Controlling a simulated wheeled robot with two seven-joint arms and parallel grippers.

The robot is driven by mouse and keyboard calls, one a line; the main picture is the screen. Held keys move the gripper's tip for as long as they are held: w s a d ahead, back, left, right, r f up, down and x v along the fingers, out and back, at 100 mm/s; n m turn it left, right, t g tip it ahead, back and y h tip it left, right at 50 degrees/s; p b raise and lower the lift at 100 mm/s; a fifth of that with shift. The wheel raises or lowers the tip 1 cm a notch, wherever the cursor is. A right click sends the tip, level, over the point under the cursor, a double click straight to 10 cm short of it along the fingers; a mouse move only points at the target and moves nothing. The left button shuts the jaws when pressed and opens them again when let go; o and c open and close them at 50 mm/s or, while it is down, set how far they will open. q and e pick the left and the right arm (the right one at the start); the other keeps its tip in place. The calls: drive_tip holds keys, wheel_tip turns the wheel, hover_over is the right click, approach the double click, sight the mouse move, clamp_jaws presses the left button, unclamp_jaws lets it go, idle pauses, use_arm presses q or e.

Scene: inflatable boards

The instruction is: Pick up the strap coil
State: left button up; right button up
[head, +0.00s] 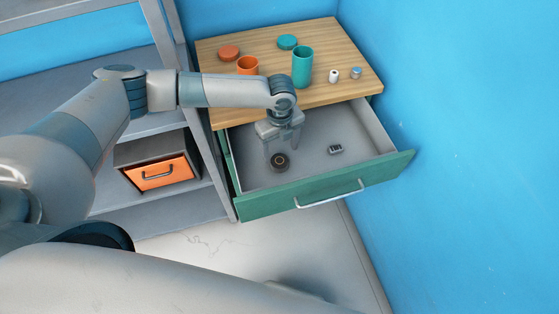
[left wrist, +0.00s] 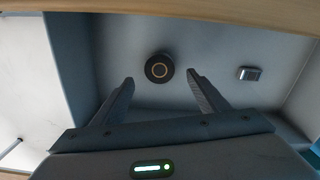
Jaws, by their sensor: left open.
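The coil looks apart from both fingers. My right gripper is not in view.
The green-fronted drawer (head: 330,189) is pulled out of a wood-topped cabinet (head: 335,65). A small metallic buckle-like piece (head: 335,149) lies right of the coil. An orange jar (head: 247,65) and a teal jar (head: 302,67) stand on top. Grey shelving (head: 195,205) is at left, a blue wall (head: 470,140) at right.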

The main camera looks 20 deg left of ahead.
sight(279, 160)
use_arm(q)
drive_tip(key=shift+f, duration=0.2)
drive_tip(key=shift+a+f+p, duration=0.1)
drive_tip(key=shift+f+p, duration=0.4)
drive_tip(key=shift+f, duration=0.05)
wheel_tip(279, 160, down, 3)
drive_tip(key=shift+p, duration=0.55)
drive_tip(key=shift+f, duration=0.55)
drive_tip(key=c, duration=1.2)
